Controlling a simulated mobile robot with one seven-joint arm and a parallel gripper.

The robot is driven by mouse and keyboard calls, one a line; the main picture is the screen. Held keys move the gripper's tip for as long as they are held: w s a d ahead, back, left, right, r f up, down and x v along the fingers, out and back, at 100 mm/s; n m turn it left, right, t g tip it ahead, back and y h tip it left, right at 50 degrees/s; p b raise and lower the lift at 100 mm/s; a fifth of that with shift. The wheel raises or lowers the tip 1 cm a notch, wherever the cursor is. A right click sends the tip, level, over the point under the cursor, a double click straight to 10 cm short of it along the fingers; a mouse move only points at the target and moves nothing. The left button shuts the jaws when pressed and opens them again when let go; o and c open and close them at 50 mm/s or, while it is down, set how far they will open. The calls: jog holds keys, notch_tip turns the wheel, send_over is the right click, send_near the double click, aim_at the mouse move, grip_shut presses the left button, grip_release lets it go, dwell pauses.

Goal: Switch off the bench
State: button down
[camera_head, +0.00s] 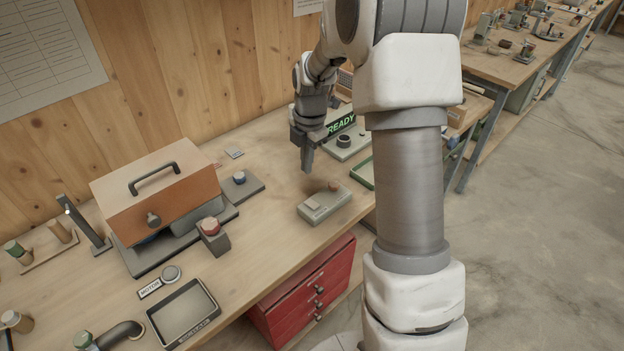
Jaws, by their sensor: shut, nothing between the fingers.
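My gripper (307,167) is shut and empty, pointing down above the bench (262,215). Its tips are above and behind a small grey box (324,206) with a light raised part and a brownish knob on top; they look apart from it. A shadow falls by the box. A sign reading READY (341,125) is lit green behind my gripper. A round grey button (171,273) sits beside a MOTOR label (150,288). Which control is the bench's switch, I cannot tell.
An orange-brown hooded machine (155,190) with a handle stands at the left. A dark plate with a blue-topped knob (240,178) lies beside it. My arm hides the bench's right part.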

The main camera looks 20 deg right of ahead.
jog(key=shift+w+r, duration=0.15)
jog(key=shift+r, duration=0.9)
jog(key=shift+w+r, duration=0.1)
jog(key=shift+r, duration=0.9)
jog(key=s+a+r+m+t, duration=0.2)
jog(key=s+a+r+m, duration=0.2)
jog(key=s+r+m, duration=0.8)
jog(key=s+a+r+m+t, duration=0.2)
jog(key=s+m, duration=0.8)
jog(key=s, duration=0.5)
jog(key=shift+s+a+t, duration=0.25)
jog(key=shift+a+t, duration=0.05)
jog(key=shift+a, duration=0.05)
jog(key=shift+r, duration=0.1)
